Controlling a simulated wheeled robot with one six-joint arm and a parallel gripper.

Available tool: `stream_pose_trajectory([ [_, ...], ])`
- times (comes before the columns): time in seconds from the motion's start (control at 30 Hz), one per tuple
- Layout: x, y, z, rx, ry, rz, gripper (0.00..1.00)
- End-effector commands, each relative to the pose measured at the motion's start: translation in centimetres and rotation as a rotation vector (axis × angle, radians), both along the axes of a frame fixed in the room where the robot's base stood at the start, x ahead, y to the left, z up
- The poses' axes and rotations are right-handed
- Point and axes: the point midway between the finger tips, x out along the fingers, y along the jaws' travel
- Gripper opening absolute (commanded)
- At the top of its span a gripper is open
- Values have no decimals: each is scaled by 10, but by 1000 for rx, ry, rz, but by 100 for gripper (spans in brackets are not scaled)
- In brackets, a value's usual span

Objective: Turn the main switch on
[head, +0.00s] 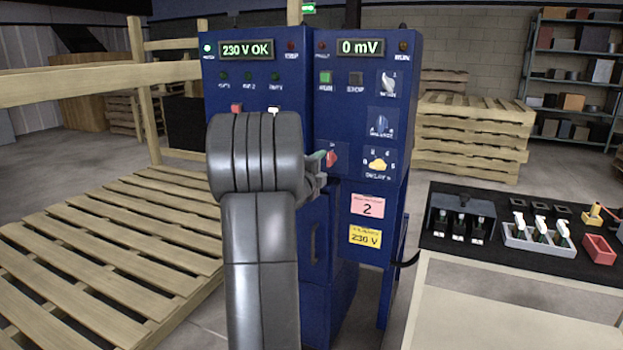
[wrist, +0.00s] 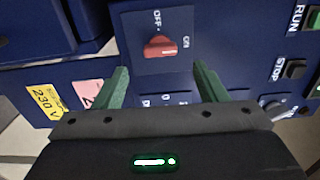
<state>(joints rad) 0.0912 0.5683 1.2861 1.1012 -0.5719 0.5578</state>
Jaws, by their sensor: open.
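The main switch is a red rotary knob (wrist: 160,47) on a dark blue panel, marked OFF and ON beside it in the wrist view. Its handle lies roughly crosswise in that view; I cannot tell for sure which mark it points to. In the head view the red knob (head: 331,159) is partly hidden behind my gripper. My gripper (wrist: 160,72) is open, its two green fingers apart on either side of the knob's line. The fingertips appear short of the knob, with nothing between them. My arm covers part of the cabinet in the head view.
The blue cabinet (head: 375,190) shows lit displays reading 230 V OK and 0 mV. A yellow delay knob (head: 377,165) and a balance knob (head: 381,124) are close to the right. RUN and STOP buttons sit above. A work table (head: 480,262) stands right, pallets (head: 110,255) left.

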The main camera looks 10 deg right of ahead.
Motion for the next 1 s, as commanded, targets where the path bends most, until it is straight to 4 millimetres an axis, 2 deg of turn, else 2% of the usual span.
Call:
stream_pose_trajectory([
  [0.03, -11, 9, 0, 0, 0, 4, 65],
  [0.2, -39, 27, 0, 0, 0, 2, 65],
  [0.4, -56, 38, 0, 1, 0, 1, 65],
  [0.8, -59, 40, -1, 1, 0, 0, 65],
  [1.0, -48, 32, 0, 1, 0, -1, 65],
])
